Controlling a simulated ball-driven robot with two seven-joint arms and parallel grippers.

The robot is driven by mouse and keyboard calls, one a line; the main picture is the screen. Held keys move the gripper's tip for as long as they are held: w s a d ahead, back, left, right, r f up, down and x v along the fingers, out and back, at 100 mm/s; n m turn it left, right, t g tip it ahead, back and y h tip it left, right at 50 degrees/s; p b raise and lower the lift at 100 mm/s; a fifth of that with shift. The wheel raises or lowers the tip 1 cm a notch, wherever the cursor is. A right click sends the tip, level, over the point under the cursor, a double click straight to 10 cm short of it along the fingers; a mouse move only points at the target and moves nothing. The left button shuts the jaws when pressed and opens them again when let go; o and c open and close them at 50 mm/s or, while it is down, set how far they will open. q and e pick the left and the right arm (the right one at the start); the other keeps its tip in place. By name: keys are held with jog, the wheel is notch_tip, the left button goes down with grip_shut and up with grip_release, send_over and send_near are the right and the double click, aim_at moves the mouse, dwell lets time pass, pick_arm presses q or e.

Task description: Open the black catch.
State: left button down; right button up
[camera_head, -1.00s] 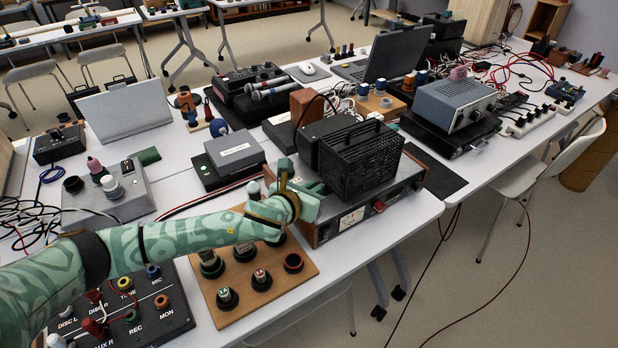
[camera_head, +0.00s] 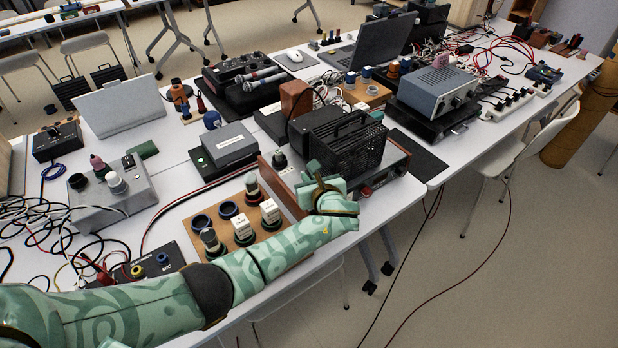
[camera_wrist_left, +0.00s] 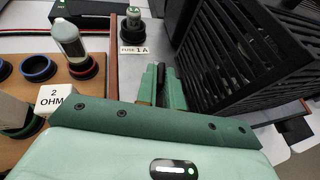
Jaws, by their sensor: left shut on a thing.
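My left gripper (camera_head: 318,172) is at the left front of the wood-sided device (camera_head: 395,172) that carries a black mesh cage (camera_head: 352,150). In the left wrist view its two green fingers (camera_wrist_left: 161,88) are shut on a small upright black piece (camera_wrist_left: 161,72), which looks like the black catch. The piece is just left of the cage, on the device's top. In the head view the gripper hides it. My right gripper is not in view.
A wooden board (camera_head: 290,238) with ring sockets and white-labelled plugs lies left of the gripper, close under my arm. A knob labelled "FUSE 1A" (camera_wrist_left: 132,22) stands beyond the fingers. A grey box (camera_head: 230,143) stands behind. Open floor (camera_head: 470,270) lies front right.

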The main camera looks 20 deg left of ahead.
pick_arm(q)
jog(key=shift+n+g+y, duration=0.3)
jog(key=shift+n+y, duration=0.2)
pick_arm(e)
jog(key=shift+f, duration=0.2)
pick_arm(q)
jog(key=c, duration=1.5)
grip_release()
jog(key=shift+w, duration=0.1)
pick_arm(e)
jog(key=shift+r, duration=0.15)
